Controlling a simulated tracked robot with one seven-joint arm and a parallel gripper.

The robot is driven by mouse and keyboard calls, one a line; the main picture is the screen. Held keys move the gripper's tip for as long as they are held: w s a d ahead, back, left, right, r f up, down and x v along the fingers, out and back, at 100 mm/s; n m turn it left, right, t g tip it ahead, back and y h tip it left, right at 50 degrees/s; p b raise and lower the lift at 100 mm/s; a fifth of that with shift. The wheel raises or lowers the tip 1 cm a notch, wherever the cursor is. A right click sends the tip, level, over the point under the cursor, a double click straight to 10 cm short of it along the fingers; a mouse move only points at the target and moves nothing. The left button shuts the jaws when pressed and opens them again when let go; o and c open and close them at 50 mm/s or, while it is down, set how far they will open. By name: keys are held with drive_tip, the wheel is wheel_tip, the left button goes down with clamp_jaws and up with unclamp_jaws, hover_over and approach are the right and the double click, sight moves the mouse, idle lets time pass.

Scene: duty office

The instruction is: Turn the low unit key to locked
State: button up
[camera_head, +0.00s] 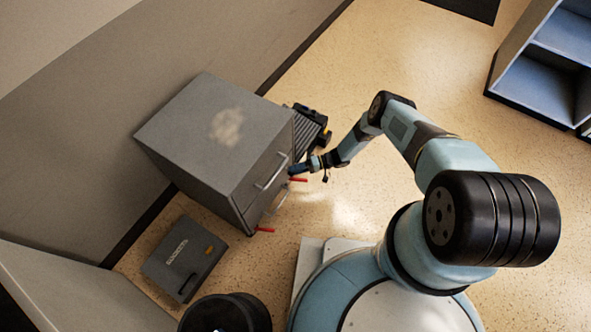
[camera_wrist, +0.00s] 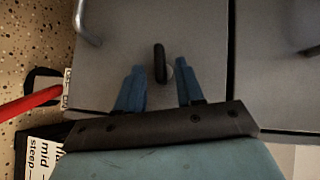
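The low unit is a grey two-drawer cabinet (camera_head: 215,130) by the wall; its front faces right in the head view. In the wrist view its drawer front (camera_wrist: 120,50) fills much of the picture. A dark, narrow key (camera_wrist: 159,62) sits in a round lock there, its bow upright in that picture. My gripper (camera_wrist: 160,72) has its two blue fingers apart, one on each side of the key, with gaps visible and nothing held. In the head view my gripper (camera_head: 300,168) is at the cabinet's front edge and the key cannot be made out.
Drawer handles (camera_head: 272,170) stick out near my gripper. A red strip (camera_wrist: 30,102) and a printed label (camera_wrist: 42,155) show at the left of the wrist view. A dark case (camera_head: 185,258) and black bin (camera_head: 226,314) stand near the cabinet. Open floor (camera_head: 390,60) lies behind my arm.

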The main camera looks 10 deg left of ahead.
drive_tip(key=v, duration=1.3)
drive_tip(key=shift+w+d, duration=0.15)
drive_tip(key=shift+d, duration=0.25)
